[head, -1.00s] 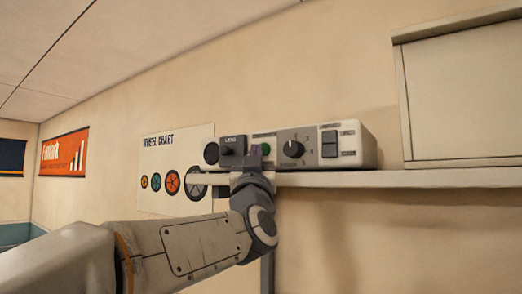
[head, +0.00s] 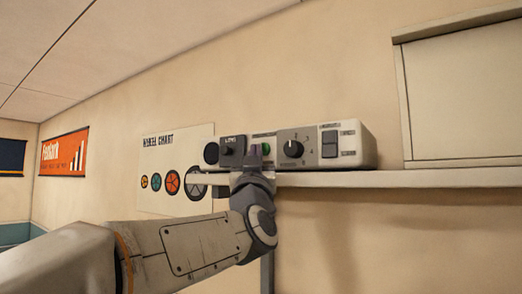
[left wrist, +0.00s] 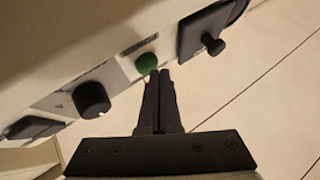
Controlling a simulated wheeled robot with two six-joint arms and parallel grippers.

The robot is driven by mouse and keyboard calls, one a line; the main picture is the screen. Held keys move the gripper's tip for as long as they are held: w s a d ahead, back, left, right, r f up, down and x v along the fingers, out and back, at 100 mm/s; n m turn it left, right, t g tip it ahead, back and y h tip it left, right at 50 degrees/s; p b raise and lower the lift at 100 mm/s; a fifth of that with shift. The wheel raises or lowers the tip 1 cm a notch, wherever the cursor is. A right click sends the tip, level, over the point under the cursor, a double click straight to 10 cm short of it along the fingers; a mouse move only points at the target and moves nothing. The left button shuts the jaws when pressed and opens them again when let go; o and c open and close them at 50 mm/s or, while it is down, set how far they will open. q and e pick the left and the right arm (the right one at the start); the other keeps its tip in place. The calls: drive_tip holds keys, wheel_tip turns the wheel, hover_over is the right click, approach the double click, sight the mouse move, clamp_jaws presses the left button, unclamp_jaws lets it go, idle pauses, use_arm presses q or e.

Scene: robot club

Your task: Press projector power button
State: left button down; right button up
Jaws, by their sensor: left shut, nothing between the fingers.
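The projector (head: 367,148) is a pale box on a wall shelf. Its front carries a lens knob (head: 232,150), a green button (head: 266,148), a black rotary dial (head: 293,149) and a rocker switch (head: 329,143). My left gripper (head: 254,152) is shut and empty, its fingertips in front of the panel by the green button, partly covering it. In the left wrist view the dark closed fingers (left wrist: 160,76) end just below and right of the green button (left wrist: 146,63). I cannot tell whether they touch it. My right gripper is not in view.
The shelf (head: 420,179) runs under the projector to the right. A pale cabinet (head: 465,95) stands on it at the right. A wheel chart (head: 165,180) hangs on the wall behind, left of the projector. The wall above the projector is clear.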

use_arm(q)
drive_tip(key=shift+w+d, duration=0.1)
idle(0.4)
drive_tip(key=shift+w+d, duration=0.15)
drive_tip(key=shift+w, duration=0.1)
drive_tip(key=shift+s, duration=0.1)
drive_tip(key=shift+s+a, duration=0.25)
idle(0.3)
drive_tip(key=s+a+b, duration=0.3)
drive_tip(key=s, duration=0.2)
drive_tip(key=shift+a+b, duration=0.3)
drive_tip(key=shift+w, duration=0.1)
idle(0.4)
